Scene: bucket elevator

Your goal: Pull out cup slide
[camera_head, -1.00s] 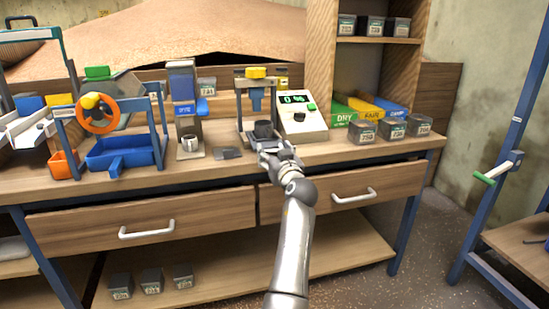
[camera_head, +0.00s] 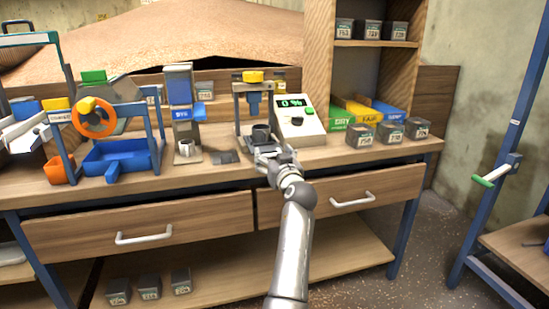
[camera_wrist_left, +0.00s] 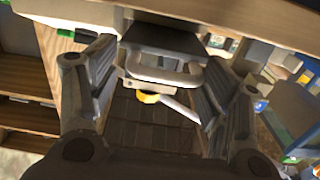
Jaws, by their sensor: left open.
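The dark cup (camera_head: 260,133) stands upright on the slide at the foot of a small press-like device (camera_head: 237,112) with a yellow knob on top. In the left wrist view, a dark block at the slide (camera_wrist_left: 165,38) has a pale handle (camera_wrist_left: 165,76) on its near side. My left gripper (camera_head: 266,156) is just in front of the cup, at the bench's front edge. In the wrist view its fingers (camera_wrist_left: 157,85) are spread on both sides of the handle, with gaps visible. My right gripper is not in view.
A meter reading 0 % (camera_head: 298,115) stands right of the device. A grey holder with a small cup (camera_head: 186,146) and a flat dark piece (camera_head: 225,157) lie to the left. Labelled dark boxes (camera_head: 390,131) stand at the right. Drawer handles (camera_head: 144,238) stick out below.

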